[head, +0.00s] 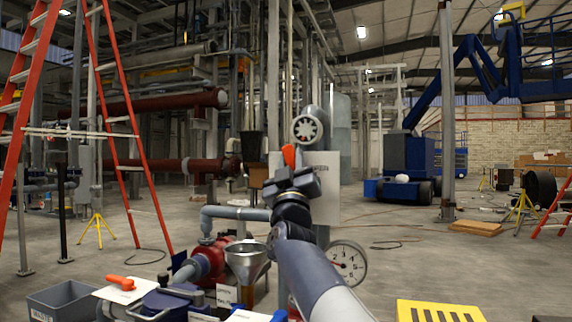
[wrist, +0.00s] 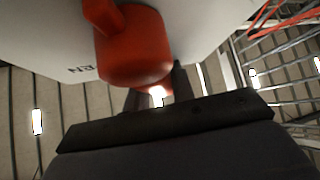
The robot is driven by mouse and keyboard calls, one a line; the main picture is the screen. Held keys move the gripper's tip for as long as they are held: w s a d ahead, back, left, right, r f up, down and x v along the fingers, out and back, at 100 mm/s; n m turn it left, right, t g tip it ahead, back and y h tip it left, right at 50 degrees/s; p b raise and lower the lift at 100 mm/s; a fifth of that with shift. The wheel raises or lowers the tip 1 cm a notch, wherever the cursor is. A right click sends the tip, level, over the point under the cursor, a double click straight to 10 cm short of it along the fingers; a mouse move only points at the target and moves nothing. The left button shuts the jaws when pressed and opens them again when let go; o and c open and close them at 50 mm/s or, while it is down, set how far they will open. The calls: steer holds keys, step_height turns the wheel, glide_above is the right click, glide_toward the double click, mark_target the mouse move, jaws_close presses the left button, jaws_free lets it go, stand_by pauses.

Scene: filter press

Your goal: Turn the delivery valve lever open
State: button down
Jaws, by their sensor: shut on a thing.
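An orange-red lever (head: 289,155), which I take for the delivery valve lever, sticks up in front of a pale plate (head: 322,166) in the head view. My gripper (head: 290,176) is right at it, at the end of my raised arm, and covers its lower part. In the wrist view the lever's rounded orange-red body (wrist: 133,55) fills the upper middle, in front of the pale plate with partly visible lettering. My gripper (wrist: 158,94) is shut on the lever's lower end; the exact contact is partly hidden by the dark gripper body.
Another orange lever (head: 122,283) lies over a white plate at lower left, beside a grey bin (head: 70,300). A metal funnel (head: 246,262), a red pump body (head: 214,262) and a round gauge (head: 348,262) stand close around my arm. A yellow slotted panel (head: 438,311) is at lower right.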

steer(key=shift+s+d+m+g+h+p, duration=0.1)
steer(key=shift+d+m+g+h+p, duration=0.15)
steer(key=shift+m+h, duration=1.15)
steer(key=shift+s+d+m+g+h+p, duration=0.15)
steer(key=shift+d+m+h+p, duration=0.2)
steer(key=shift+m+h, duration=1)
steer(key=shift+s+d+m+g+h+p, duration=0.1)
steer(key=shift+d+m+g+h+p, duration=0.15)
steer(key=shift+m+h, duration=1.1)
steer(key=shift+d+m, duration=0.1)
steer(key=shift+m, duration=0.3)
steer(key=c, duration=1.2)
jaws_free()
steer(key=shift+r, duration=0.1)
steer(key=b+v, duration=0.1)
steer(key=v, duration=1)
steer(key=shift+b, duration=0.3)
steer(key=shift+r, duration=0.1)
steer(key=p+x, duration=0.1)
steer(key=x, duration=1)
steer(key=shift+p, duration=0.3)
